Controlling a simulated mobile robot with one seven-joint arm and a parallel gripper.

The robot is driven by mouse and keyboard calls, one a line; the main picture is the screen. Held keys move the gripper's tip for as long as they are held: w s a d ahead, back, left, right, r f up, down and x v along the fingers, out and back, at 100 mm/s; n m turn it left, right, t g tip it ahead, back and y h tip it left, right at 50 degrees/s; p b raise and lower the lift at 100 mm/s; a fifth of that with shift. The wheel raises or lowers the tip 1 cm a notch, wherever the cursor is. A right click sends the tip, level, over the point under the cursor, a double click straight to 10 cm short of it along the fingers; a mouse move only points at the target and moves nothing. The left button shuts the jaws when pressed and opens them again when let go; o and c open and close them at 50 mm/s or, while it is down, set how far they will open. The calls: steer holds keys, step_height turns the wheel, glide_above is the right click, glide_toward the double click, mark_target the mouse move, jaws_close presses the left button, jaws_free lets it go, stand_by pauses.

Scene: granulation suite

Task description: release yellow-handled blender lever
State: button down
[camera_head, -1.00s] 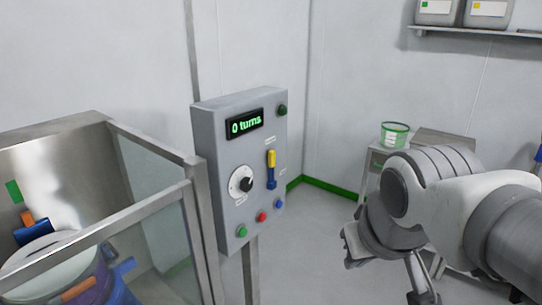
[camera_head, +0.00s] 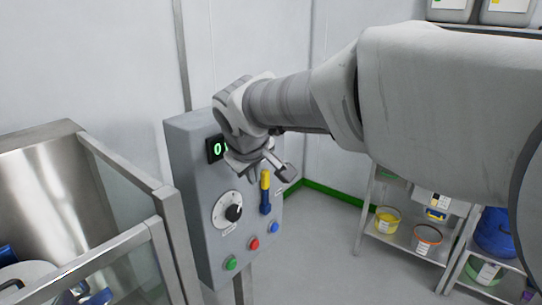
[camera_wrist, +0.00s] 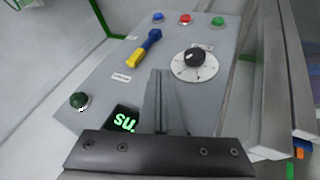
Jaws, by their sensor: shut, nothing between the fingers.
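The lever with a yellow handle (camera_head: 265,179) and a blue lower part stands upright on the front of the grey control panel (camera_head: 193,150). In the wrist view the yellow handle (camera_wrist: 135,58) is fully visible, with no finger touching it. My gripper (camera_head: 283,172) is in front of the upper panel, close above the lever, and partly covers the green display. In the wrist view my fingers (camera_wrist: 162,76) are together and empty, beside the lever and between the display (camera_wrist: 125,121) and the black dial (camera_wrist: 195,57).
Below the lever are a green button (camera_head: 231,263), a red button (camera_head: 254,244) and a blue button (camera_head: 274,228). A glass-sided steel enclosure (camera_head: 165,215) stands close on the left. Shelves with tubs (camera_head: 428,236) stand at the right. Floor between is clear.

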steer(key=shift+w+a+f+n, duration=0.1)
steer(key=shift+w+a+n, duration=0.2)
steer(key=shift+w+a, duration=0.65)
glide_toward(261, 186)
steer(key=a+f, duration=0.1)
steer(key=f, duration=0.1)
steer(key=a+f, duration=0.1)
steer(key=f, duration=0.1)
steer(key=shift+s+a, duration=0.3)
steer(key=shift+w+d+f+p, duration=0.1)
steer(key=shift+w+d+p, duration=0.15)
steer(key=shift+w+d, duration=0.5)
steer(key=shift+w+d+p, duration=0.2)
steer(key=shift+w+d, duration=0.3)
steer(key=shift+w, duration=0.45)
steer(key=shift+p, duration=0.35)
